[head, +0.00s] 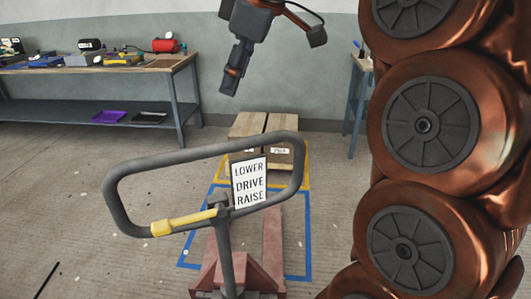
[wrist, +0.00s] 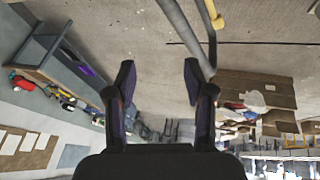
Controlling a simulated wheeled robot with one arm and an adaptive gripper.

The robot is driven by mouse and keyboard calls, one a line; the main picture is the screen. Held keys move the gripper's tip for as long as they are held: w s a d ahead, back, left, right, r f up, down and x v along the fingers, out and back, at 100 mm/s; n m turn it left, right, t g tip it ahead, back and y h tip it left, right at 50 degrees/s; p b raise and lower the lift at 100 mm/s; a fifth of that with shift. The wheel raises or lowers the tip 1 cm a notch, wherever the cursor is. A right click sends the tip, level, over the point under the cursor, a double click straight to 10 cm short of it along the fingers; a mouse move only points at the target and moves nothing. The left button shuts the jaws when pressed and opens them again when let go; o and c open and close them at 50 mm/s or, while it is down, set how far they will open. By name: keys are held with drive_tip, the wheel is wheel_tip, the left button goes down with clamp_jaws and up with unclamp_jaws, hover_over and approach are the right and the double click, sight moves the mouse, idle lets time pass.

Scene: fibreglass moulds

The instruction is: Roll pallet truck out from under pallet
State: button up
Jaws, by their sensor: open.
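The pallet truck stands in front of me in the head view. Its grey loop handle (head: 120,197) carries a yellow lever (head: 185,222) and a sign (head: 249,183) reading LOWER, DRIVE, RAISE. Its red body and forks (head: 272,235) point away towards cardboard boxes (head: 247,124). The pallet under the boxes and the fork tips are mostly hidden behind the handle and sign. My gripper (head: 230,88) is raised beyond and above the handle, apart from it. In the wrist view my gripper (wrist: 158,75) is open and empty; the grey handle bar (wrist: 183,35) and boxes (wrist: 255,92) show past it.
Blue tape (head: 298,277) marks the floor around the truck, and yellow tape (head: 304,180) surrounds the boxes. A workbench (head: 160,66) with tools stands at the back left. Another bench (head: 359,95) is at the back right. Floor left of the truck is mostly clear.

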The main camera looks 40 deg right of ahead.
drive_tip(key=r+p, duration=0.1)
drive_tip(key=s+r+p, duration=0.1)
drive_tip(key=r+p, duration=0.1)
drive_tip(key=a+r+p, duration=0.1)
drive_tip(key=r, duration=0.1)
drive_tip(key=shift+s+r, duration=0.1)
drive_tip(key=shift+s, duration=0.1)
idle(0.6)
drive_tip(key=s+a+f+m+g+h+p, duration=0.1)
drive_tip(key=s+a+f+m+g, duration=0.25)
drive_tip(key=f, duration=0.85)
drive_tip(key=s+a+f+m+g+p, duration=0.15)
drive_tip(key=s+a+f, duration=0.4)
drive_tip(key=f, duration=0.65)
drive_tip(key=s+f+m+g+p, duration=0.1)
drive_tip(key=s+f+m, duration=0.2)
drive_tip(key=s+f, duration=0.6)
drive_tip(key=shift+d+m+g, duration=0.3)
drive_tip(key=shift+d+m, duration=0.1)
drive_tip(key=shift+s+f, duration=0.1)
